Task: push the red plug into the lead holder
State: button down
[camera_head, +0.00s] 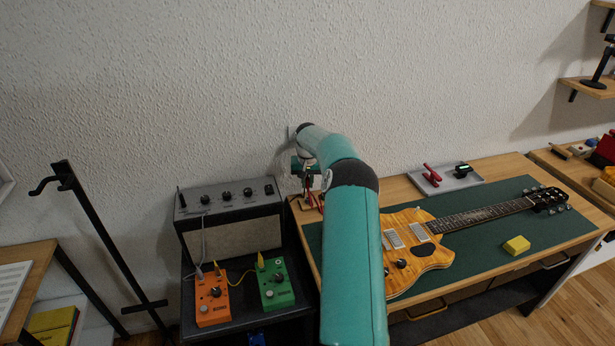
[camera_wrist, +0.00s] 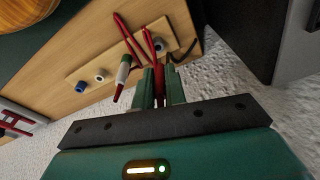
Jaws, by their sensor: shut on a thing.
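My gripper (camera_wrist: 160,88) is shut on the red plug (camera_wrist: 159,84), which shows as a narrow red strip between the two green fingers in the wrist view. The lead holder (camera_wrist: 75,77) is a pale wooden strip just beyond the fingertips. It carries a blue piece (camera_wrist: 81,87), a pale piece (camera_wrist: 100,78) and a dark-grey piece (camera_wrist: 160,45). A white-and-green plug with a red end (camera_wrist: 122,75) stands close left of the fingers. In the head view my arm covers most of this.
Thin red leads (camera_wrist: 128,36) cross the holder near the fingertips. The textured wall is close behind. In the head view, a grey amplifier (camera_head: 230,216) stands left of my gripper. A guitar (camera_head: 418,260) lies on the green mat (camera_head: 480,245) at the right.

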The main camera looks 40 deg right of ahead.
aim_at(307, 187)
jog(key=shift+f, duration=0.8)
jog(key=shift+s+a+f, duration=0.1)
jog(key=shift+f, duration=1.55)
dwell(1.1)
jog(key=c, duration=1.4)
grip_release()
jog(key=shift+o, duration=0.2)
jog(key=shift+s+a+r, duration=0.1)
jog(key=shift+s+r, duration=0.05)
jog(key=shift+r, duration=1.15)
jog(key=shift+s+a+r, duration=0.15)
jog(key=shift+s+r, duration=0.05)
jog(key=shift+r, duration=1.15)
jog(key=shift+s+a+r, duration=0.1)
jog(key=shift+s+r, duration=0.05)
jog(key=shift+r, duration=1.15)
jog(key=shift+a, duration=0.1)
